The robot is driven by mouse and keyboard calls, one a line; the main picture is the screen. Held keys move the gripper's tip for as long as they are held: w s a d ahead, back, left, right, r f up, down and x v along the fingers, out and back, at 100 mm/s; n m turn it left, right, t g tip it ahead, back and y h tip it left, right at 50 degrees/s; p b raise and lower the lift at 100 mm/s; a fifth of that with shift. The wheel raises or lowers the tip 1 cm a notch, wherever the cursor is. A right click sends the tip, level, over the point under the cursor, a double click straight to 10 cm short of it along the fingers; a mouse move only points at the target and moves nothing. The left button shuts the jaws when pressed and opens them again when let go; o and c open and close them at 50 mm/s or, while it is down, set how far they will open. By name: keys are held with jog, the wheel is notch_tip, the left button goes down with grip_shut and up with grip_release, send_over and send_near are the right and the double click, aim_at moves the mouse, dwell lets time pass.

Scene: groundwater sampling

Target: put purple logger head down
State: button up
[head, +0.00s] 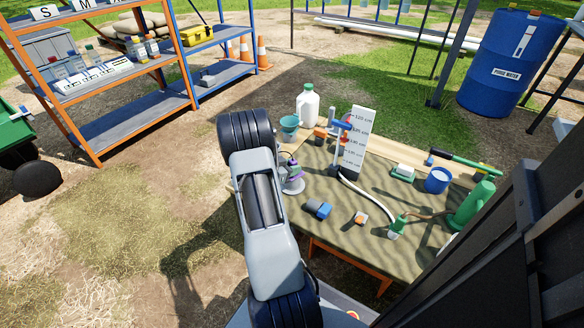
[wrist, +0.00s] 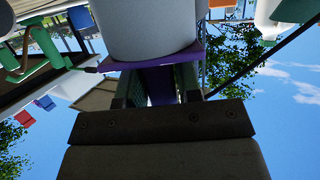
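A purple plate and a large pale cylinder sit beyond the fingers there. My arm hides most of the gripper in the head view. I cannot tell whether the pale part touches the table.
A pale hose crosses the middle. The front left is fairly clear.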

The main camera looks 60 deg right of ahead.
jog(key=o, duration=0.4)
jog(key=shift+c, duration=0.2)
